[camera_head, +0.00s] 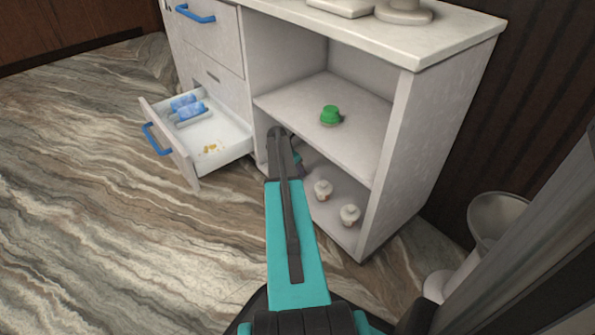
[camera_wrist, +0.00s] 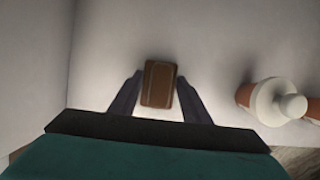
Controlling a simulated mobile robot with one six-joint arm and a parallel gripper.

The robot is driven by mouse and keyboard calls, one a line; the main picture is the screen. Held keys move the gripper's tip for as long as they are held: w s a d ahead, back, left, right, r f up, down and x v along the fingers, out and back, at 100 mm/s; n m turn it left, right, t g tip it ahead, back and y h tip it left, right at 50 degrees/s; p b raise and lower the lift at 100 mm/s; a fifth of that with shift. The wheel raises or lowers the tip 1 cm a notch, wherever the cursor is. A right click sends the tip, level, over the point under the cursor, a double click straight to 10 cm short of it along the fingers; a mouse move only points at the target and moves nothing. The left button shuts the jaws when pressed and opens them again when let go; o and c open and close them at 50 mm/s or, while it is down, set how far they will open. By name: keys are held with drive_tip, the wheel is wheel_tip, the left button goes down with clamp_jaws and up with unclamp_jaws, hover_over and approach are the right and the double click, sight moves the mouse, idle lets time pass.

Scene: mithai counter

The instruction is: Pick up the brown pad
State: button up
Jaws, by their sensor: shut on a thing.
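The brown pad (camera_wrist: 158,84) is a small dark brown block with rounded edges, seen in the wrist view. My gripper (camera_wrist: 160,79) has one finger on each side of it and is shut on it. The pad is in front of a pale surface of the cabinet; I cannot tell whether it still touches the surface. In the head view, my arm reaches into the lower part of the open cabinet (camera_head: 437,130), and the pad is hidden there.
A brown-and-white jar (camera_wrist: 275,101) is close to the right of my gripper. Two white-topped jars stand on the lower shelf (camera_head: 349,214). A green-lidded item (camera_head: 330,115) is on the shelf above. An open drawer (camera_head: 232,141) with blue packets juts out left. A bin (camera_head: 497,215) stands right.

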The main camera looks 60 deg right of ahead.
drive_tip(key=shift+r, duration=0.1)
drive_tip(key=shift+r+p, duration=0.65)
drive_tip(key=shift+r, duration=0.05)
drive_tip(key=w+a+p, duration=0.2)
drive_tip(key=a, duration=0.6)
drive_tip(key=w+a+p, duration=0.3)
drive_tip(key=a, duration=0.6)
drive_tip(key=shift+w, duration=0.35)
